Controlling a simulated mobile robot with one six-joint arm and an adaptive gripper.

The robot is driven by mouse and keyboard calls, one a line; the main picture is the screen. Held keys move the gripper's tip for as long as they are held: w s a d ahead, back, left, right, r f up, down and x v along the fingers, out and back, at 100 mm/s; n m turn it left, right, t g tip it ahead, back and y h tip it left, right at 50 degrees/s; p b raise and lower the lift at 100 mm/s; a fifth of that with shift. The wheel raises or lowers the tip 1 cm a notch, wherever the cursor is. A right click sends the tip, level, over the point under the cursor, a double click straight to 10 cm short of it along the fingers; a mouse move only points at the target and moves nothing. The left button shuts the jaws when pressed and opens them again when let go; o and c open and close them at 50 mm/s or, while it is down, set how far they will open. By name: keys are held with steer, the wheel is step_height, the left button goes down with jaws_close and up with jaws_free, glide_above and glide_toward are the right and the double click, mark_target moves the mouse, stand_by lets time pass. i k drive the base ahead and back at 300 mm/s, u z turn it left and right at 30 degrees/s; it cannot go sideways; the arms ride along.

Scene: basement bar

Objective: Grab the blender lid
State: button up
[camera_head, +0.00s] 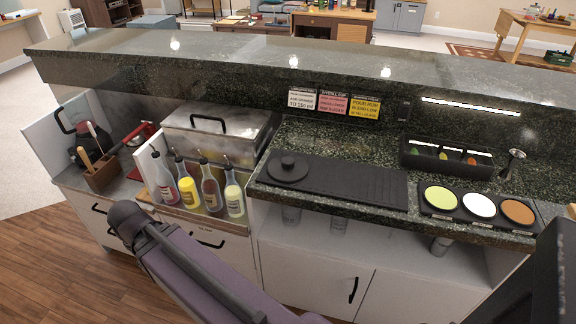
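The blender lid (288,168) looks to be the round black disc with a short knob on top. It lies flat at the left end of a black ribbed bar mat (375,188) on the green-black granite counter. My arm reaches across the lower left and bottom of the picture, in front of the white cabinets, apart from the lid. A dark part, probably also mine, fills the lower right corner. No gripper fingers can be made out. Nothing touches the lid except the mat under it.
Several pour-spout bottles (211,190) stand left of the lid, before a steel lidded bin (222,130). Right are a black garnish caddy (447,157), a metal jigger (513,163) and a tray of coloured discs (479,205). A raised granite ledge (300,62) runs behind.

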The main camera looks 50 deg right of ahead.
mark_target(286, 168)
steer(key=u, duration=0.8)
steer(key=k, duration=1.55)
steer(key=z, duration=0.8)
